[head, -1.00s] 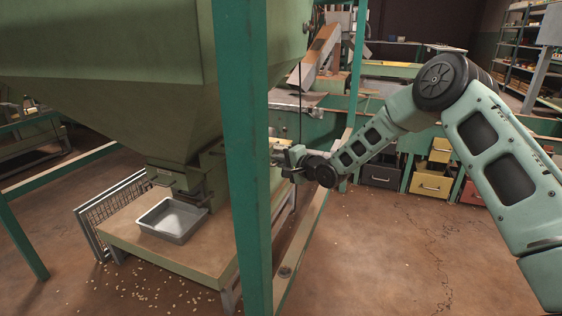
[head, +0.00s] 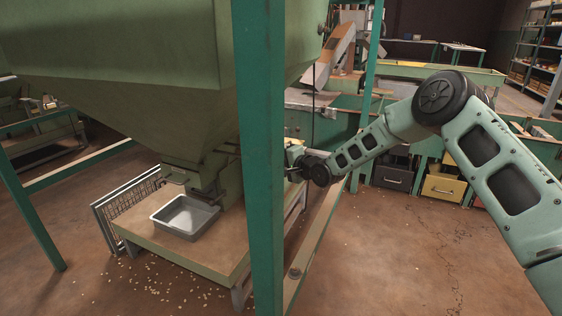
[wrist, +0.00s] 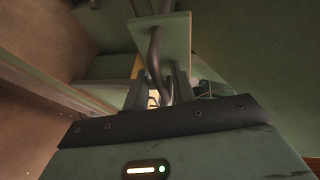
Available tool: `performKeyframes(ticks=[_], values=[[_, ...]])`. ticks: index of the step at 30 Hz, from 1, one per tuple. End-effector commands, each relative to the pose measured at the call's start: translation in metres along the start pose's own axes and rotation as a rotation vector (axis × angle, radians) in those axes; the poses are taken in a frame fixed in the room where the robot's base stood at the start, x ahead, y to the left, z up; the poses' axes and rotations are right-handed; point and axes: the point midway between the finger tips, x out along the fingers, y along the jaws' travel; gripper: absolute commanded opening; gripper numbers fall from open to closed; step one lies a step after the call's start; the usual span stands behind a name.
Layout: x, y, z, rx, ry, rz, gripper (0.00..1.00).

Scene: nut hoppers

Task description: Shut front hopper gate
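The large green hopper (head: 130,90) fills the upper left of the head view. Its outlet gate (head: 178,177), with a small handle, sits above a grey metal tray (head: 185,217). My gripper (head: 292,157) is just right of the green post, at about the height of the outlet and apart from that gate; its fingertips are small there. In the wrist view, a green plate (wrist: 172,42) carries a bent metal handle (wrist: 154,55). The handle runs down between my two fingers (wrist: 160,95), which stand apart with a gap showing beside it. I see no clear grip.
A green upright post (head: 262,160) stands between the tray and my gripper. The tray rests on a low stand (head: 215,248). Nuts are scattered on the floor (head: 165,285). Drawers (head: 440,187) and a workbench stand at the back. The floor at right is open.

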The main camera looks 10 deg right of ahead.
Motion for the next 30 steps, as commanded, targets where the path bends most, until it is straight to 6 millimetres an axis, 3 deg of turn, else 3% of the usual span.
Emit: performKeyframes(ticks=[5, 21, 30], values=[[-0.011, -0.007, 0.001, -0.002, -0.002, -0.008, 0.31], [-0.131, -0.003, -0.001, 0.002, 0.001, 0.001, 0.31], [-0.17, -0.001, 0.0, 0.001, 0.0, 0.001, 0.31]])
